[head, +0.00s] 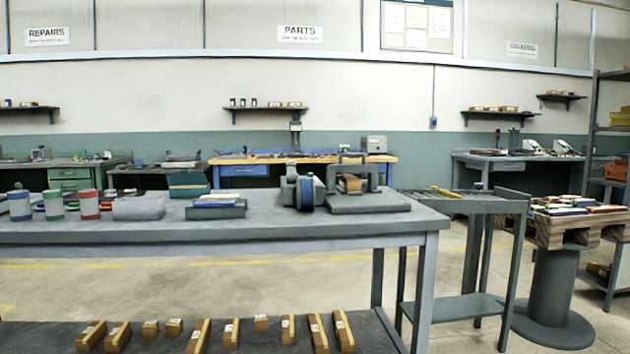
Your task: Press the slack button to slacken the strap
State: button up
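A dark grey machine (290,187) with a blue-rimmed wheel or ring (306,193) stands on the near grey workbench (230,238), right of its middle. Beside it on the right, a grey frame (355,170) stands on a flat base (368,204) with a brown part (348,184) inside it. I cannot make out a slack button or a strap at this size. My gripper is not in view.
Red, green and blue-banded canisters (54,205) and a blue item on a dark block (215,208) share the bench. A grey side table (470,202) and a round-based pedestal (556,280) stand at right. Open floor (340,263) lies behind the bench.

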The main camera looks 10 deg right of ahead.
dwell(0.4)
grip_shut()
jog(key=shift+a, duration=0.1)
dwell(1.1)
